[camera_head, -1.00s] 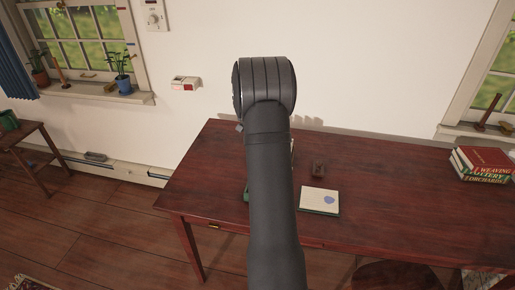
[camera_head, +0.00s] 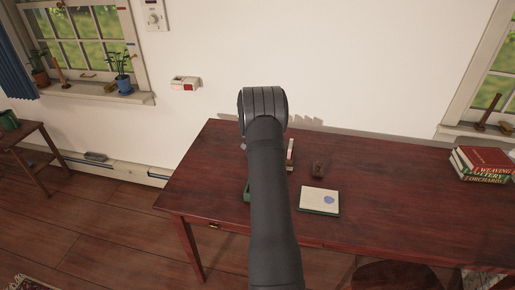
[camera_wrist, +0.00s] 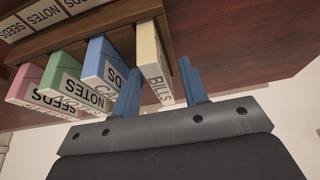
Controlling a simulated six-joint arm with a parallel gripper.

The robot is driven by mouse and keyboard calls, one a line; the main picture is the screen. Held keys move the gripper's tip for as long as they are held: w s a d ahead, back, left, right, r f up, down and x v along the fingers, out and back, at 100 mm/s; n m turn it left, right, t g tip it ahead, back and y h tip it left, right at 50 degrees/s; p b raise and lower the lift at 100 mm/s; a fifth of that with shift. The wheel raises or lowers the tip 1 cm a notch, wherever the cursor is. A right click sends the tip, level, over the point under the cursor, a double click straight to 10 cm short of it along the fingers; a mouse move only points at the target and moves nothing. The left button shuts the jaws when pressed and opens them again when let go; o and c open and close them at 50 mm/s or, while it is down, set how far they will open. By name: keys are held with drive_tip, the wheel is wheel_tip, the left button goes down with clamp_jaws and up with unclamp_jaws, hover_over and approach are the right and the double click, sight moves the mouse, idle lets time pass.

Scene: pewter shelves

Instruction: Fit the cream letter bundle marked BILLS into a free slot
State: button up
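The cream bundle marked BILLS (camera_wrist: 151,58) is in the wrist view, at the right end of a row of bundles. My gripper (camera_wrist: 160,66) is open, its two blue fingers on either side of BILLS. A gap shows between BILLS and the right finger; I cannot tell whether the left finger touches it. The blue bundle (camera_wrist: 104,62), green NOTES bundle (camera_wrist: 67,72) and pink SEEDS bundle (camera_wrist: 30,88) stand to its left along a wooden holder (camera_wrist: 118,16). In the head view my arm hides the gripper and most of the holder. Free slots are not clearly visible.
More labelled bundles (camera_wrist: 40,14) show beyond the holder's wooden strip. The desk's middle right is clear.

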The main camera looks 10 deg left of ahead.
clamp_jaws()
idle(0.3)
